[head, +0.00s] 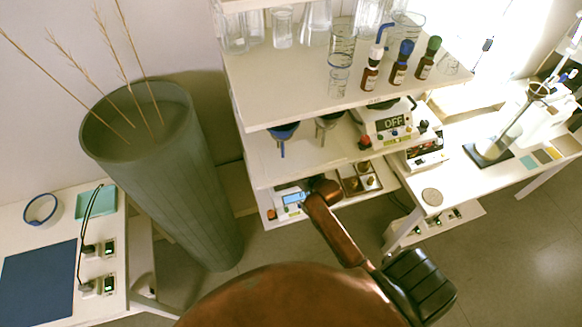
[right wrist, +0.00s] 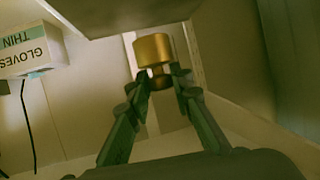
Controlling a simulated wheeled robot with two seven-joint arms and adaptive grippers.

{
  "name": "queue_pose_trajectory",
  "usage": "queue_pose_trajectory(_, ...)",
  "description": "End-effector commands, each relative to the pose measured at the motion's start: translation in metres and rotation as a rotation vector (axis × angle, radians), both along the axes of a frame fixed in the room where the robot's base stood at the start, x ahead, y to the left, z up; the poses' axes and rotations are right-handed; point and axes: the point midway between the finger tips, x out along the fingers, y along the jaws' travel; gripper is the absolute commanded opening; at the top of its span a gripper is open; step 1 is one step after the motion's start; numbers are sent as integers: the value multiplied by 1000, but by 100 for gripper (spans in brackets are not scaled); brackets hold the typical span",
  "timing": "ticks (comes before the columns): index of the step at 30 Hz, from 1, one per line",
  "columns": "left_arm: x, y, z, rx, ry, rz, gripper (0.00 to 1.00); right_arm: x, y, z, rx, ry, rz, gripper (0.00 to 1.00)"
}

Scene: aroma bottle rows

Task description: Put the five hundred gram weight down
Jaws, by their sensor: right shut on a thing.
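The brass five hundred gram weight (right wrist: 152,47) shows in the right wrist view as a gold cylinder with a narrower neck and knob. My right gripper (right wrist: 162,78) is shut on its knob end, with a fingertip on each side. In the head view my right arm reaches to the lower shelf, and the dark wrist end (head: 325,189) is beside a small scale with a lit blue display (head: 293,198). The weight and fingertips cannot be made out there. Whether the weight touches a surface cannot be told. My left gripper is not in view.
A wooden box (head: 348,187) with brass weights is right of my wrist. The shelf above (head: 290,98) carries glassware and dropper bottles (head: 371,78). A balance reading OFF (head: 390,124) stands behind. A gloves box (right wrist: 30,50) shows at left in the wrist view. A tall green planter (head: 170,170) stands left.

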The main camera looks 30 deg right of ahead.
Motion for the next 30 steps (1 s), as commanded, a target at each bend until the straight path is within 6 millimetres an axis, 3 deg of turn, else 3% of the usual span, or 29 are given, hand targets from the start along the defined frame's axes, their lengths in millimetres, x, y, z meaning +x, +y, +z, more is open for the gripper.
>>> queue_pose_trajectory(9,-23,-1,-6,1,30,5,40,1,0,-32,1,-1,0,0)
queue_pose_trajectory(21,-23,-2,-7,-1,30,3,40,0,-1,-36,0,-4,0,0)
queue_pose_trajectory(22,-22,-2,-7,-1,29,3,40,-1,-1,-38,0,0,0,22)
queue_pose_trajectory(30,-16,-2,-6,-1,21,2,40,0,-1,-38,0,0,0,38)
